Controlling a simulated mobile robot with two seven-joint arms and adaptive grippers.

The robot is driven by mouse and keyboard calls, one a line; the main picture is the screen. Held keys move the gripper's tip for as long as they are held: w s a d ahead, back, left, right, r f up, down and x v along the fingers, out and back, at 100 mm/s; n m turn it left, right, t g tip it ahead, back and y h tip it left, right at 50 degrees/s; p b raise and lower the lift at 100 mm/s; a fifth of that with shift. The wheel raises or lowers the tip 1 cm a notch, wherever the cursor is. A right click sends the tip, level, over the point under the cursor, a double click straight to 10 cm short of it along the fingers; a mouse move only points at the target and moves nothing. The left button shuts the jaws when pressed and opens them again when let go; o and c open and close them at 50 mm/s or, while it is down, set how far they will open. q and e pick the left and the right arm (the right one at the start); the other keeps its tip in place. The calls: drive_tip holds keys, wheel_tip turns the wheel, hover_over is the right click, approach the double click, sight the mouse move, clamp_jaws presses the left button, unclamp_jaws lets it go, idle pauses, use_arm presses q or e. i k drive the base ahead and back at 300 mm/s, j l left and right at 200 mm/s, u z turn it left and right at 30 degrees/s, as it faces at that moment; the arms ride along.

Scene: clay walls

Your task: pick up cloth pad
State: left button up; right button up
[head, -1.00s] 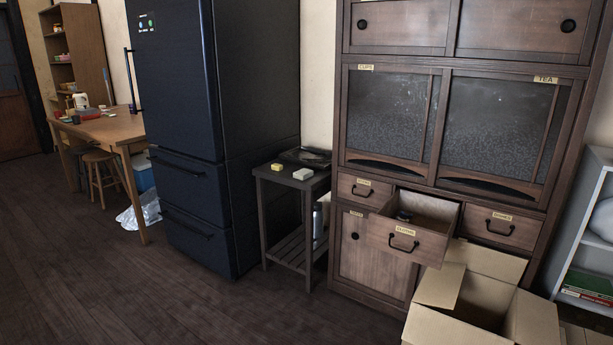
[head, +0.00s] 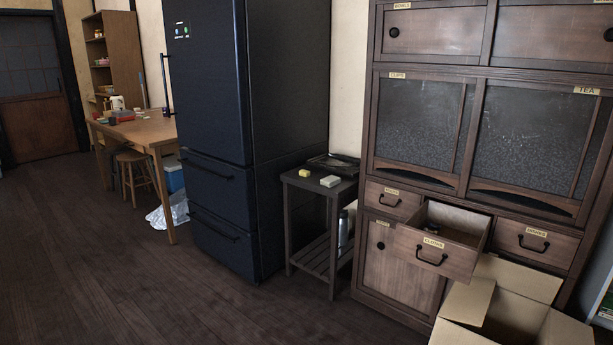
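I cannot surely make out a cloth pad. Two small blocks lie apart on top of the small dark side table (head: 320,184): a yellow block (head: 305,173) and a pale, greyish-white block (head: 330,181). Either could be a pad or a sponge; they are too small to tell. An open drawer (head: 432,251) in the wooden cabinet has a small dark object (head: 433,227) in it, partly hidden by the drawer front. Neither of my grippers is in view.
A dark fridge (head: 215,130) stands left of the side table, the wooden cabinet (head: 400,275) right of it. An open cardboard box (head: 468,302) sits on the floor before the cabinet. A wooden table (head: 140,130) and stools stand at far left. The front-left floor is clear.

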sight(331, 181)
drive_tip(key=z, duration=0.45)
drive_tip(key=i+j+z, duration=0.3)
drive_tip(key=z, duration=0.15)
drive_tip(key=i+j+z, duration=0.25)
drive_tip(key=j+z, duration=0.15)
drive_tip(key=j, duration=0.2)
drive_tip(key=i+j+z, duration=0.1)
drive_tip(key=j, duration=0.25)
drive_tip(key=i+j+z, duration=0.1)
drive_tip(key=j, duration=0.25)
drive_tip(key=i+j+z, duration=0.1)
drive_tip(key=j, duration=0.25)
